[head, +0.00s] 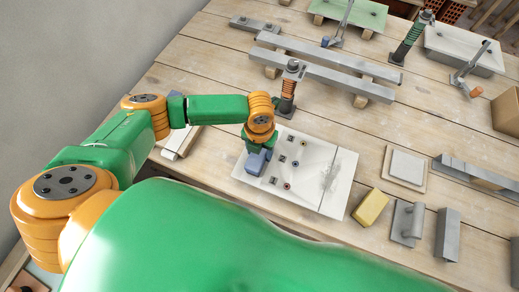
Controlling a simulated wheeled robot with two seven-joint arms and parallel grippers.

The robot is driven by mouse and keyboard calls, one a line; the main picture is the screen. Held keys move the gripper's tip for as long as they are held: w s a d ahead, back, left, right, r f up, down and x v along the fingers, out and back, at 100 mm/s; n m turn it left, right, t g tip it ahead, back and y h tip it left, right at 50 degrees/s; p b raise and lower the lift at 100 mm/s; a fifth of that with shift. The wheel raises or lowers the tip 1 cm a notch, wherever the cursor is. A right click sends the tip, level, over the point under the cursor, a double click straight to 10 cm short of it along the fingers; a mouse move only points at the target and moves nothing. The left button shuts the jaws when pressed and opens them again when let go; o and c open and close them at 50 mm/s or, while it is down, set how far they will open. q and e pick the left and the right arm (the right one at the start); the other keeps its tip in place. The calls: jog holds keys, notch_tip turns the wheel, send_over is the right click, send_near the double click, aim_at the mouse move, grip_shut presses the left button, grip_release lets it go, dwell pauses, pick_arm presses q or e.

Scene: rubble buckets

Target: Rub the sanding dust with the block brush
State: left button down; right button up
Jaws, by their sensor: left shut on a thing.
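My left gripper (256,149) is over the left part of a white board (308,201). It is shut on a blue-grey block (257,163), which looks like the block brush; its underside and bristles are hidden. The block is low over the board, and I cannot tell whether it touches. The sanding dust (329,176) shows as a thin grey smear on the right part of the board, to the right of the gripper and apart from it. My right gripper is out of view.
Several small dark fittings (281,159) sit on the board between the block and the dust. A yellow block (370,207), a grey float (407,223) and a grey bar (447,234) lie to the right. Metal rails (325,75) and an orange-wrapped post (288,88) stand behind.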

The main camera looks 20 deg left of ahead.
pick_arm(q)
jog(key=shift+f, duration=0.2)
jog(key=w+b, duration=0.3)
jog(key=shift+w+f, duration=0.25)
jog(key=shift+f, duration=0.05)
jog(key=shift+w+d+r+b, duration=0.15)
jog(key=shift+w+b, duration=0.1)
jog(key=shift+b, duration=0.15)
jog(key=shift+r, duration=0.2)
jog(key=shift+w, duration=0.1)
jog(key=shift+w+r+p, duration=0.2)
jog(key=shift+r+p, duration=0.6)
jog(key=shift+p, duration=0.3)
jog(key=shift+f, duration=0.15)
